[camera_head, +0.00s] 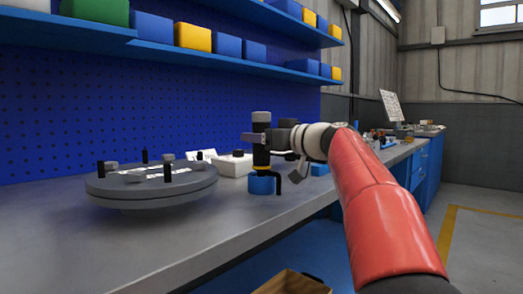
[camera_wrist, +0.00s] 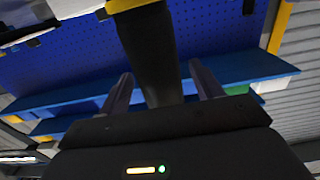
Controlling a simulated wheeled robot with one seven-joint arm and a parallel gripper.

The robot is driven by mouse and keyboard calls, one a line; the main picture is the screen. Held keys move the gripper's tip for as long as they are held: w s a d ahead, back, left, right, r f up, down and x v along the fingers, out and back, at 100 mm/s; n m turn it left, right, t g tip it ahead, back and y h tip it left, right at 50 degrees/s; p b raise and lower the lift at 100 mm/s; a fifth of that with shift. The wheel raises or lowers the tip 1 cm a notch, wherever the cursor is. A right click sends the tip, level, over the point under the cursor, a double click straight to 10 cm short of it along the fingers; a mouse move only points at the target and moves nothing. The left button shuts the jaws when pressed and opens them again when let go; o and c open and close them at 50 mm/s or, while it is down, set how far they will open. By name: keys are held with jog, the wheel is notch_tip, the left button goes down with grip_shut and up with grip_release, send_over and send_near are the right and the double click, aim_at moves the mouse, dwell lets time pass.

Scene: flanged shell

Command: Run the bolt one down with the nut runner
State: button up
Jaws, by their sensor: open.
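The nut runner (camera_head: 261,145) is a dark upright tool with a grey cap and a yellow band, standing in a blue holder (camera_head: 262,184) on the bench. My gripper (camera_head: 271,138) is at the tool's upper body, reaching in from the right. In the wrist view, my gripper (camera_wrist: 161,74) has its two fingers apart, with the dark nut runner body (camera_wrist: 150,45) between them; contact cannot be told. The grey round flanged shell (camera_head: 150,190) lies left on the bench. Several black upright bolts (camera_head: 167,172) stand around its top; which is bolt one cannot be told.
A white box (camera_head: 234,165) sits behind, between the shell and the tool. The grey bench (camera_head: 205,237) is clear in front. Blue shelves (camera_head: 180,50) with coloured bins run above along a blue pegboard (camera_head: 60,110). A wooden crate (camera_head: 291,284) is below the bench edge.

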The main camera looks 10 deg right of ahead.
jog(key=shift+x, duration=1.05)
jog(key=shift+s, duration=0.1)
grip_shut()
jog(key=shift+r, duration=0.1)
